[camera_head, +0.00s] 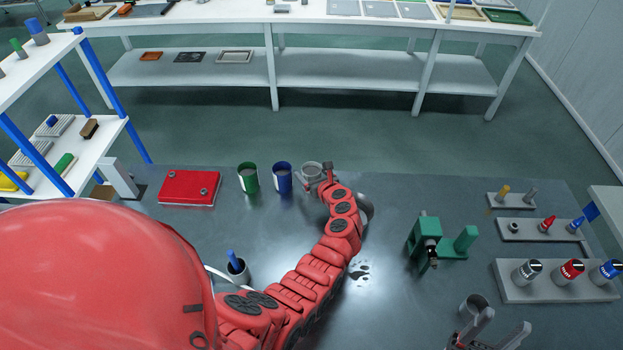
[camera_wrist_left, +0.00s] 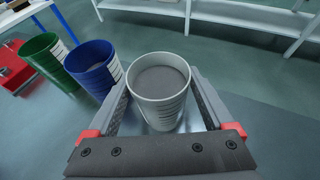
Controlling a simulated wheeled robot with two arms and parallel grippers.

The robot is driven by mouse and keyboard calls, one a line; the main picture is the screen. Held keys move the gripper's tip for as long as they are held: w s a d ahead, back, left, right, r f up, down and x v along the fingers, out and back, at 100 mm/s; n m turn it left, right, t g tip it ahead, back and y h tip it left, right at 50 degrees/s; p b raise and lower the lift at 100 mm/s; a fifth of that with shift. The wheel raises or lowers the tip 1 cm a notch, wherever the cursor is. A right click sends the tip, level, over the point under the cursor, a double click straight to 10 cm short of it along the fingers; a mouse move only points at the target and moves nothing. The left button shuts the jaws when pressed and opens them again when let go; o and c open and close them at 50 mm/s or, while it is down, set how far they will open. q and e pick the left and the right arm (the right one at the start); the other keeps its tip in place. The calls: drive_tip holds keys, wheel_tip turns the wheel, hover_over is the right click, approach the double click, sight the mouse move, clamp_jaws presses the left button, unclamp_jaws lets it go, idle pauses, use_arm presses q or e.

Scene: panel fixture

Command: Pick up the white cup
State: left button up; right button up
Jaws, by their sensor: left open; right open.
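The white cup (camera_head: 312,167) stands upright at the far edge of the dark table, right of the blue cup. In the left wrist view the white cup (camera_wrist_left: 158,92) sits between the two fingers of my left gripper (camera_wrist_left: 162,100), with its grey interior showing. My left gripper (camera_head: 317,177) is open around it in the head view. Whether the fingers touch the cup wall is hard to tell. My right gripper (camera_head: 492,340) is open and empty at the bottom right, partly cut off by the frame.
A blue cup (camera_head: 282,177) and a green cup (camera_head: 248,177) stand left of the white cup. A red box (camera_head: 189,187) lies further left. A green fixture (camera_head: 430,238) stands on the right, with a grey cup (camera_head: 473,305) near my right gripper. The centre-right table is mostly clear.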

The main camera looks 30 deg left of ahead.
use_arm(q)
drive_tip(key=shift+x, duration=1.4)
drive_tip(key=c, duration=1.2)
